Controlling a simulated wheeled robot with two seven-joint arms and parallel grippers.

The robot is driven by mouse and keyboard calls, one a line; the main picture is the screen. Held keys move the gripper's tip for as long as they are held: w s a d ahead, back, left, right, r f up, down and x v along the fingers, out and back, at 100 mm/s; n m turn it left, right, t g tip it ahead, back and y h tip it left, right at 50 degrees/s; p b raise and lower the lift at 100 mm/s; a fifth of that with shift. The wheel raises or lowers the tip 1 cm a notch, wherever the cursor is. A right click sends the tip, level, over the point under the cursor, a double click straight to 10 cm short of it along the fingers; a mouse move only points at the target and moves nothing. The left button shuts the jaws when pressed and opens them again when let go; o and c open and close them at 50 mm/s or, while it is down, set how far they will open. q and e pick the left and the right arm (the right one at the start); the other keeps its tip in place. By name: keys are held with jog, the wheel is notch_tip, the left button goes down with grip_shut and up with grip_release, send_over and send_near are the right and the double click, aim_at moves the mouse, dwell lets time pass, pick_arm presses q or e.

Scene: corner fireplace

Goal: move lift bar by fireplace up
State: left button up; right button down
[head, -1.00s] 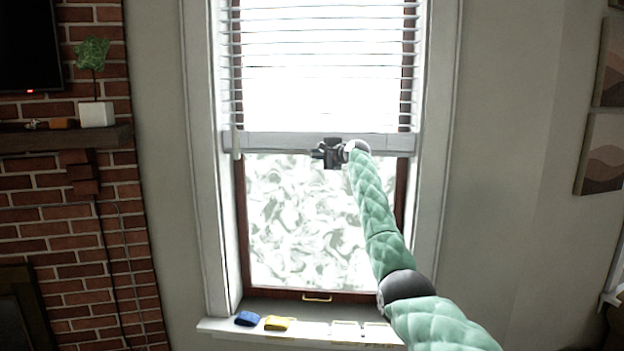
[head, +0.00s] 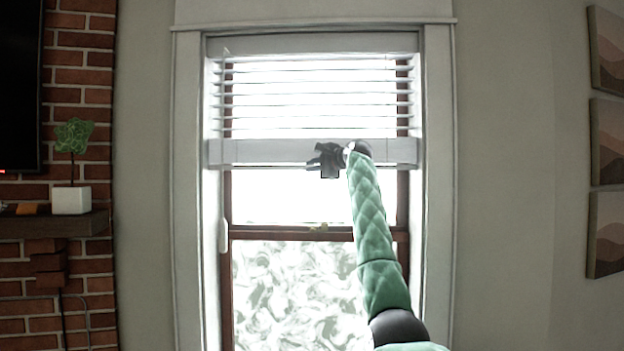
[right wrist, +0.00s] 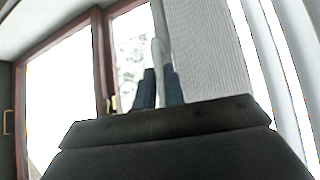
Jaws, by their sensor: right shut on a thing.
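The lift bar (head: 262,152) is the wide pale bottom rail of the window blind by the brick fireplace wall. It hangs level across the upper part of the window, with the slats (head: 310,97) gathered above it. My right gripper (head: 328,163) is at the bar's lower edge, a little right of its middle, and is shut on it. In the right wrist view, the dark fingers (right wrist: 160,88) are close together with a thin pale piece between them. The head view hides the exact contact. My left gripper is in neither current view.
The window sash rail (head: 290,234) lies below the bar, with bright glass around it. White trim (head: 186,200) frames the window. A mantel (head: 50,224) with a white plant pot (head: 71,200) is at left. Framed pictures (head: 607,150) hang at right.

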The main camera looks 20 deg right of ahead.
jog(key=shift+s+r, duration=0.1)
jog(key=shift+r, duration=0.45)
jog(key=c, duration=1.8)
grip_release()
jog(key=shift+c, duration=0.2)
jog(key=o, duration=0.3)
jog(key=shift+f, duration=0.1)
jog(key=shift+o, duration=0.3)
jog(key=shift+f, duration=0.1)
pick_arm(q)
jog(key=w+d+r+b, duration=0.3)
jog(key=w+r+b, duration=0.1)
jog(key=w, duration=0.3)
jog(key=shift+w, duration=0.4)
pick_arm(e)
jog(key=v, duration=0.7)
jog(key=shift+s+d, duration=0.2)
